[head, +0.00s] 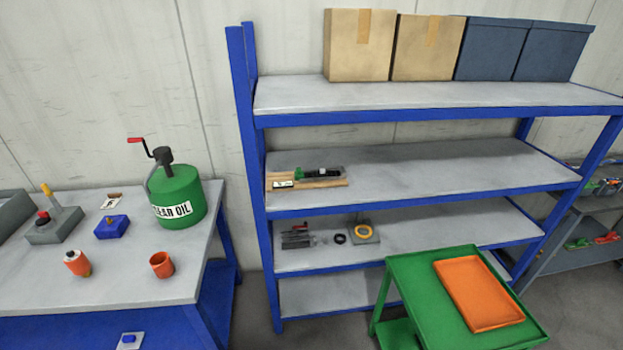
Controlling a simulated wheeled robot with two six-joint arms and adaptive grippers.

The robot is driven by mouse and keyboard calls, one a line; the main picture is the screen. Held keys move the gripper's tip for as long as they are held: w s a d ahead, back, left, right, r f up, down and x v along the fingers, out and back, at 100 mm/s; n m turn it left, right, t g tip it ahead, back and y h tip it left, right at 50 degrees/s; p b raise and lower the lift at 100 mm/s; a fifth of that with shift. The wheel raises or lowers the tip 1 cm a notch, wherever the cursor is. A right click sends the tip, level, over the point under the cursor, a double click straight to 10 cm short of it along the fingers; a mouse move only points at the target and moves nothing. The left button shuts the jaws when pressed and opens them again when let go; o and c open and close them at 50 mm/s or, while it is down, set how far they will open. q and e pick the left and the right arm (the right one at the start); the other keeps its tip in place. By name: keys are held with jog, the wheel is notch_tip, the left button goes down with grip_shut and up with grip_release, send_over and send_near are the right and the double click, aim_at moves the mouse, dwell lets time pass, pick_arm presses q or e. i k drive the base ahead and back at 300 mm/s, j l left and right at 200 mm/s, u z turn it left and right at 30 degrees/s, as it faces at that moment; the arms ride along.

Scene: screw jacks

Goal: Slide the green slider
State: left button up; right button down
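A small dark device with a green part (304,176) lies on a wooden board (330,182) at the left end of the rack's second shelf from the top. This green part may be the green slider, but it is too small to tell its exact shape or position. A small label plate (283,185) sits at the board's left front. Neither of my grippers shows in the head view.
A blue-framed rack (420,178) stands ahead. A green cart (411,280) with an orange tray (478,292) stands before its right part. At left, a workbench (120,280) carries a green oil can (178,190). Floor shows between bench and cart.

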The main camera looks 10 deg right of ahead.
aim_at(299, 174)
jog(key=i+l+u, duration=0.5)
jog(key=l, duration=0.15)
jog(key=l+u, duration=0.3)
jog(key=i+l, duration=0.05)
